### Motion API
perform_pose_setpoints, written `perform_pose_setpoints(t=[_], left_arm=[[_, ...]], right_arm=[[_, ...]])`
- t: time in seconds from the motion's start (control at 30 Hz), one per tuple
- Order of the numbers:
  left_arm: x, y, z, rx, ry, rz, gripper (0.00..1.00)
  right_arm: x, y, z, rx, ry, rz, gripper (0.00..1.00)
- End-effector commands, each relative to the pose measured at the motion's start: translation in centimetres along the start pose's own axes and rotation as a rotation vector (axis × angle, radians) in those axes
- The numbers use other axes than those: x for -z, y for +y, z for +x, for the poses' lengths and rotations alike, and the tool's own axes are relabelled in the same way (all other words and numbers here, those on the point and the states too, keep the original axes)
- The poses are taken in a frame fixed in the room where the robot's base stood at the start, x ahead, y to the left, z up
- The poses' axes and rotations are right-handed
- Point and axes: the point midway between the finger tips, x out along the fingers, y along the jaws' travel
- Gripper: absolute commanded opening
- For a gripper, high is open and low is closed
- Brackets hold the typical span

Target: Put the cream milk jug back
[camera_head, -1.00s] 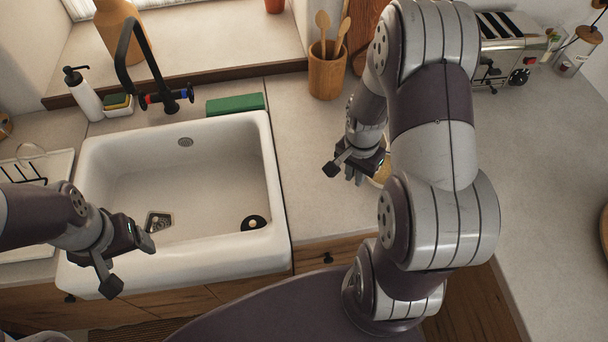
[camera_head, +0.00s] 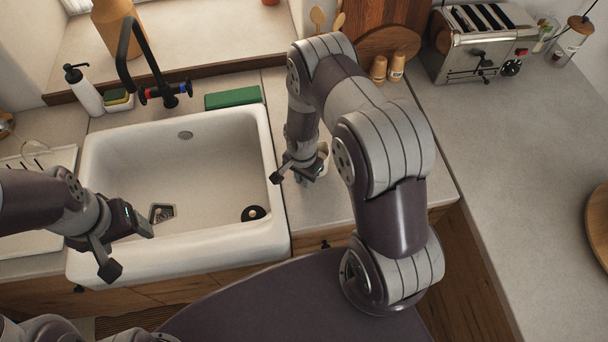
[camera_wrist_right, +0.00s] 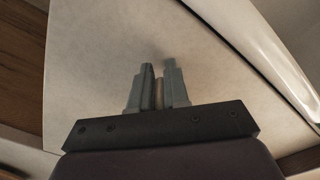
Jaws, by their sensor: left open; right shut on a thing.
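My right gripper (camera_head: 310,176) is over the counter strip just right of the sink in the head view. It is shut on a small cream thing (camera_head: 323,158), mostly hidden behind the gripper and arm; I take it to be the cream milk jug. In the right wrist view only a narrow pale strip (camera_wrist_right: 158,93) shows between the two fingers (camera_wrist_right: 158,85). I cannot tell whether the jug touches the counter. My left gripper (camera_head: 146,226) is open and empty above the left part of the sink.
The white sink (camera_head: 190,245) lies left of my right gripper, its rim close by. A toaster (camera_head: 480,45) and two small wooden-topped shakers (camera_head: 388,68) stand at the back right. The right counter (camera_head: 500,170) is mostly clear.

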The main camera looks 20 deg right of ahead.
Motion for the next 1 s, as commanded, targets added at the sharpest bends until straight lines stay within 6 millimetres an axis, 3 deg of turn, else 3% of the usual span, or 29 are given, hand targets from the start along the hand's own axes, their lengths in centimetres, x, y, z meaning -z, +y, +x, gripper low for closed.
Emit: perform_pose_setpoints(t=[0.1,0.13,0.2,0.47,0.63,1.0], left_arm=[[-0.1,0.0,0.4,0.000,0.000,0.000,0.75],[-0.1,0.0,0.4,0.000,0.000,0.000,0.75],[0.0,0.0,0.3,0.000,0.000,0.000,0.75],[0.0,0.0,0.2,0.000,0.000,0.000,0.75],[-0.1,0.0,0.5,0.000,0.000,0.000,0.75],[-0.3,0.0,2.9,0.000,0.000,0.000,0.75]], right_arm=[[0.0,0.0,0.3,0.001,0.001,0.000,0.00],[0.0,0.0,0.3,0.000,0.000,0.000,0.19],[0.0,0.0,0.2,0.000,0.000,0.000,0.41],[0.0,0.0,0.2,0.000,0.000,0.000,0.41],[0.1,-0.1,-0.9,0.003,0.002,0.000,0.41],[0.1,-0.1,-9.3,0.005,0.003,0.000,0.41]])
